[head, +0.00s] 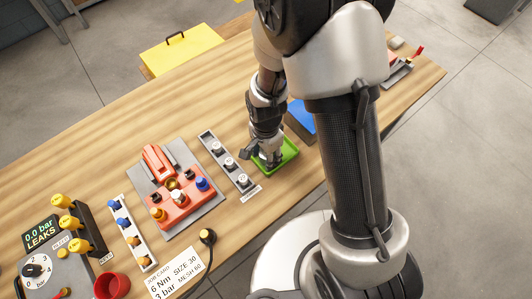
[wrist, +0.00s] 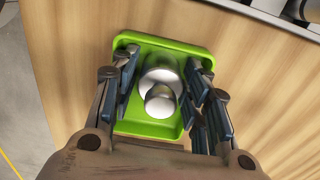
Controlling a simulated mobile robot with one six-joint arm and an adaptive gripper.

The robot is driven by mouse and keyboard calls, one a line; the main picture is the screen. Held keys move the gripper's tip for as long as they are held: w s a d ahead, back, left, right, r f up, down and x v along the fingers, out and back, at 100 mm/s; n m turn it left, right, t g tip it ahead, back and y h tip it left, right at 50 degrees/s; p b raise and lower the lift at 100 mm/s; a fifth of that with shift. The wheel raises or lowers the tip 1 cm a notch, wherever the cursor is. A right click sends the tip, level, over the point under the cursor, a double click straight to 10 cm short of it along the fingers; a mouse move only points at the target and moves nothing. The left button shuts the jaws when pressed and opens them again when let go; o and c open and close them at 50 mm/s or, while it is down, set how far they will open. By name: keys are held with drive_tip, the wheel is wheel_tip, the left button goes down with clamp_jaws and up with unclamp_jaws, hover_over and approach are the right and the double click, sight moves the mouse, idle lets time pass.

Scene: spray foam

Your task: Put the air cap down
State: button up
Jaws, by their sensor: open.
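The air cap (wrist: 161,90) is a round silver piece with a smaller rounded knob. In the wrist view it lies in the green tray (wrist: 150,129), between my open fingers. My gripper (wrist: 165,88) has a gap on both sides of the cap, with fingers reaching down inside the tray. In the head view my gripper (head: 270,158) is low over the green tray (head: 290,157), and the cap is hidden behind it there.
A grey rack with several silver caps (head: 229,162) stands left of the tray. A blue box (head: 300,120) is close behind the tray. A red fixture (head: 172,187) on a grey plate and a job card (head: 175,279) are further left.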

wheel_tip(320, 180, up, 13)
drive_tip(key=p, duration=0.4)
drive_tip(key=shift+f, duration=0.15)
drive_tip(key=s+d+r+n+t, duration=0.1)
drive_tip(key=s+d+r+n, duration=0.2)
drive_tip(key=r, duration=0.4)
drive_tip(key=s+d+r+n+t, duration=0.2)
drive_tip(key=s+d+r+n, duration=0.2)
drive_tip(key=s+r, duration=0.2)
drive_tip(key=s+d+r+n+t, duration=0.1)
drive_tip(key=s+d+r+n, duration=0.2)
drive_tip(key=r, duration=0.6)
drive_tip(key=shift+s+d+r+n+t, duration=0.15)
drive_tip(key=shift+s+d+n+t, duration=0.2)
drive_tip(key=shift+s+n, duration=0.4)
drive_tip(key=shift+f+b, duration=0.7)
drive_tip(key=shift+f, duration=0.05)
